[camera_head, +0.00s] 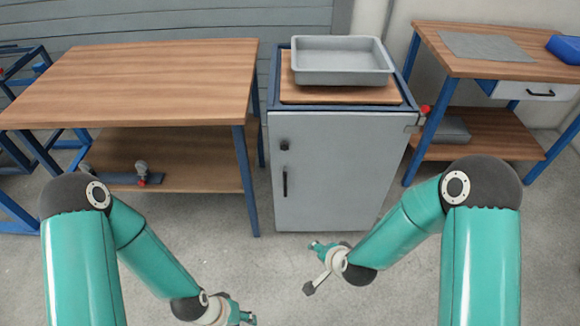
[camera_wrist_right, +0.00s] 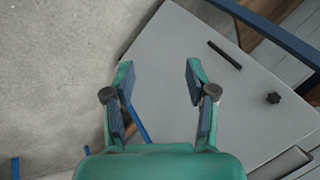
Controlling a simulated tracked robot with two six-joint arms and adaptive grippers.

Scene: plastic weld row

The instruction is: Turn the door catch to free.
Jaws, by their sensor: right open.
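The grey cabinet door (camera_head: 325,180) appears closed and faces me. A black knob, which looks like the door catch (camera_head: 284,145), sits at its upper left, above a black upright bar handle (camera_head: 285,184). The right wrist view shows the knob (camera_wrist_right: 273,98) and the handle (camera_wrist_right: 225,55) to the right of the fingers. My right gripper (camera_head: 314,268) is open and empty, low in front of the door and apart from the knob. It also shows in the right wrist view (camera_wrist_right: 158,66). My left gripper (camera_head: 240,318) is at the bottom edge, partly visible; its jaw state is unclear.
A grey tray (camera_head: 342,64) rests on the cabinet's wooden top (camera_head: 292,93). A wooden workbench (camera_head: 140,80) stands left, and another bench (camera_head: 495,50) stands right. A red-tipped part (camera_head: 425,109) is near the cabinet's upper right. The floor before the door is clear.

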